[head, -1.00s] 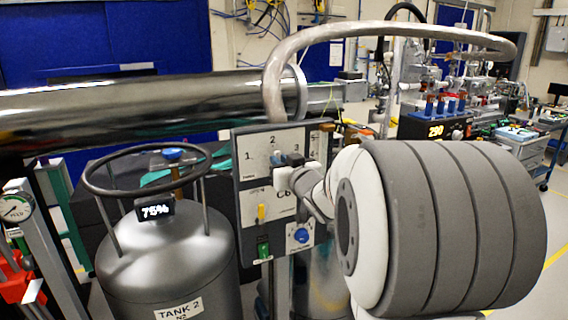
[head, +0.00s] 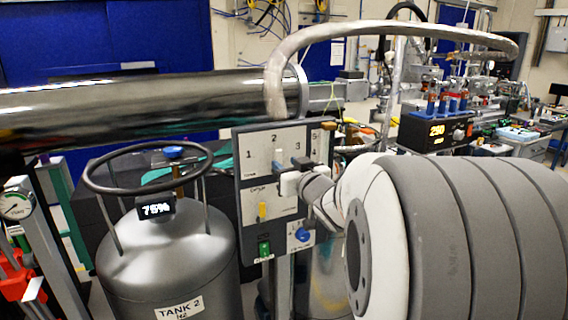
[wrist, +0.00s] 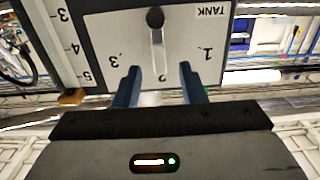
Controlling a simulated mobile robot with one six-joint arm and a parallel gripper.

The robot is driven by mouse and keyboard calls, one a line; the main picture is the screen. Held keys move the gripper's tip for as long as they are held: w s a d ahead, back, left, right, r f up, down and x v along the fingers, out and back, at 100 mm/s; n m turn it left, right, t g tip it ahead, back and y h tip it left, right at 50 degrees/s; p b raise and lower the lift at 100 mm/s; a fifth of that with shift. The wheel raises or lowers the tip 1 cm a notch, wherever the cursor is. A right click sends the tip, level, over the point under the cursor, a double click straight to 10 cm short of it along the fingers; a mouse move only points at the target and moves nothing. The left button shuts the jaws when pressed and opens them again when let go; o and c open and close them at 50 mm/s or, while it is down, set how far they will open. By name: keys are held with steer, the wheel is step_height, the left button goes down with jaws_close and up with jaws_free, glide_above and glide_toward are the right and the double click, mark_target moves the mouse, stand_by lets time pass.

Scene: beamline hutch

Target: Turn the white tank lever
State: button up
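The grey and white control panel (head: 252,168) stands upright beside Tank 2. Its tank dial has marks 1, 2 and 3; in the wrist view the panel (wrist: 105,30) appears upside down. The white tank lever (wrist: 157,48) has a dark round knob at one end, and its pale bar points at 2. My gripper (wrist: 160,67) is open, with one dark blue finger on each side of the lever's end. Whether either finger touches it cannot be told. In the head view my gripper (head: 289,165) is at the panel front, largely hiding the lever.
A thick pipe (head: 275,85) arches above.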

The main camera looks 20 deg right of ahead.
steer(key=s, duration=0.4)
steer(key=shift+s, duration=0.3)
steer(key=shift+f, duration=0.1)
steer(key=s+a+f+g, duration=0.7)
steer(key=s+f, duration=0.1)
steer(key=s, duration=0.3)
steer(key=s+a+f+g, duration=0.7)
steer(key=s+f+g, duration=0.1)
steer(key=s, duration=0.3)
steer(key=shift+a+f, duration=0.15)
steer(key=shift+f, duration=0.55)
